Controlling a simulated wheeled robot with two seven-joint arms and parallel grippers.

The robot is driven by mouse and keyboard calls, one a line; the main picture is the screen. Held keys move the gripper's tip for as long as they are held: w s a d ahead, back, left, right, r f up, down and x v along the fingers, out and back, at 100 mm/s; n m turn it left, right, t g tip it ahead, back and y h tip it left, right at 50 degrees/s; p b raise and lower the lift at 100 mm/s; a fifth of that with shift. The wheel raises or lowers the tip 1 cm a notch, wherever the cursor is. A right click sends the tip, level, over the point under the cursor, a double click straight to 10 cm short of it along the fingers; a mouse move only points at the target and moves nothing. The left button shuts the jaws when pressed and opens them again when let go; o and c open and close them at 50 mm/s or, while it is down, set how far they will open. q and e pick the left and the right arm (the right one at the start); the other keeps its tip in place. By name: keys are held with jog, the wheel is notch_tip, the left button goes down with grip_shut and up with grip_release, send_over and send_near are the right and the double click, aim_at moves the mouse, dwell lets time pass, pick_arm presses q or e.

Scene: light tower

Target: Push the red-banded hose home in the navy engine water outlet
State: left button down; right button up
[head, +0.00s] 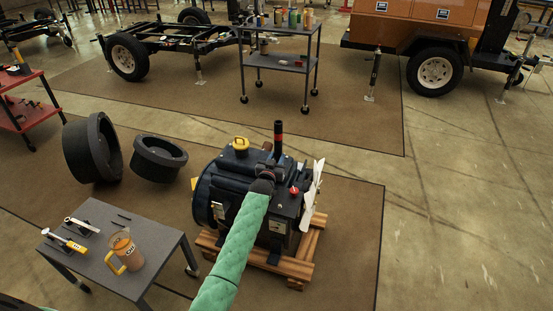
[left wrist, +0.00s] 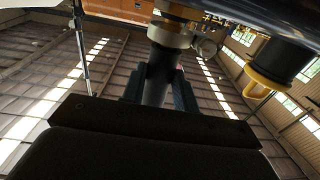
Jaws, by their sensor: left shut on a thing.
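The navy engine (head: 232,168) sits on a wooden pallet in the head view. The dark red-banded hose (head: 278,138) stands upright above the engine's top, its upper end free. My left gripper (head: 264,182), at the end of the green-sleeved arm, is at the hose's lower part. In the left wrist view its fingers (left wrist: 160,90) are shut on the dark hose (left wrist: 158,75). A pale metal collar (left wrist: 170,35) shows at the hose's end by the engine. The water outlet is mostly hidden by my gripper, so I cannot tell how deep the hose sits. My right gripper is out of view.
A yellow cap (head: 241,143) and a red cap (head: 294,190) are on the engine, and a white fan (head: 313,193) is at its right side. A grey table (head: 100,255) with a jug and tools stands front left.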

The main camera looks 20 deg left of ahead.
pick_arm(q)
jog(key=shift+f+b, duration=0.5)
jog(key=shift+f, duration=0.4)
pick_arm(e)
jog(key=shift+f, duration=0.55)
pick_arm(q)
jog(key=c, duration=1)
grip_release()
jog(key=shift+f, duration=0.1)
jog(key=shift+s+f, duration=0.2)
jog(key=shift+s, duration=0.15)
jog(key=s+b, duration=0.1)
jog(key=s, duration=0.6)
jog(key=shift+r, duration=0.15)
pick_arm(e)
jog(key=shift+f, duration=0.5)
pick_arm(q)
jog(key=shift+d+r, duration=0.1)
jog(key=shift+r, duration=0.05)
